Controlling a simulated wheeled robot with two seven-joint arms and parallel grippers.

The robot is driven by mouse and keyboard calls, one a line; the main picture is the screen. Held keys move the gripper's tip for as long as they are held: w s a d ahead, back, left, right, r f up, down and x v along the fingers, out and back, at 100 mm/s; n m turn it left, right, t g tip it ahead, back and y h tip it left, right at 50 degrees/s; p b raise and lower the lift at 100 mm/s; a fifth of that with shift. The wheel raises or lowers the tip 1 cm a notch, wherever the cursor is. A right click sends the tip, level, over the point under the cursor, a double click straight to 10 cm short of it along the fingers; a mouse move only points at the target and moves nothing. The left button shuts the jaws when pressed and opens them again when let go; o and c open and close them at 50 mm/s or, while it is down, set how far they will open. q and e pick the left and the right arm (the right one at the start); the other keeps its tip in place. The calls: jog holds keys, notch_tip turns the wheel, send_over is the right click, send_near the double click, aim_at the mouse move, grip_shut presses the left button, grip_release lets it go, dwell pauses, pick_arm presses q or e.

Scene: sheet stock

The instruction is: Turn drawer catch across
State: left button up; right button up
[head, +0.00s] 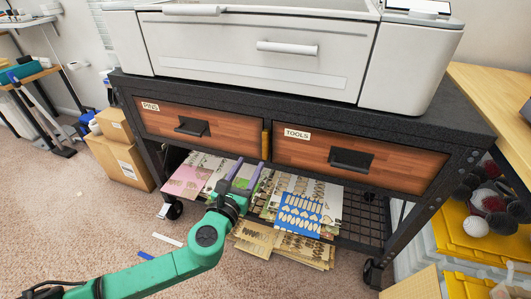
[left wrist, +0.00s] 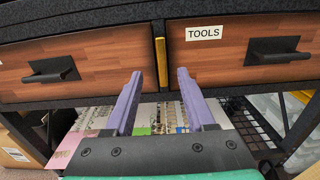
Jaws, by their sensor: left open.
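The drawer catch is a narrow yellow upright bar (head: 266,144) between the PINS drawer (head: 160,122) and the TOOLS drawer (head: 385,164). It also shows upright in the left wrist view (left wrist: 161,62). Both drawers look shut, with dark handles. My left gripper (head: 245,174) is open and empty, below the catch and a little apart from it. In the left wrist view its two purple fingers (left wrist: 158,98) point up toward the drawer fronts, with the catch's line between them. My right gripper is not in view.
A large white machine (head: 290,45) stands on the dark bench (head: 440,115). Sheets (head: 200,175) lie on the wire shelf below the drawers, some jutting out under my left gripper. Cardboard boxes (head: 120,160) stand at left, yellow-lidded bins (head: 470,240) at right.

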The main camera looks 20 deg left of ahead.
aim_at(265, 140)
pick_arm(q)
jog(key=w, duration=0.7)
jog(key=w+d+b, duration=0.1)
jog(key=w, duration=0.3)
jog(key=shift+r, duration=0.1)
grip_shut()
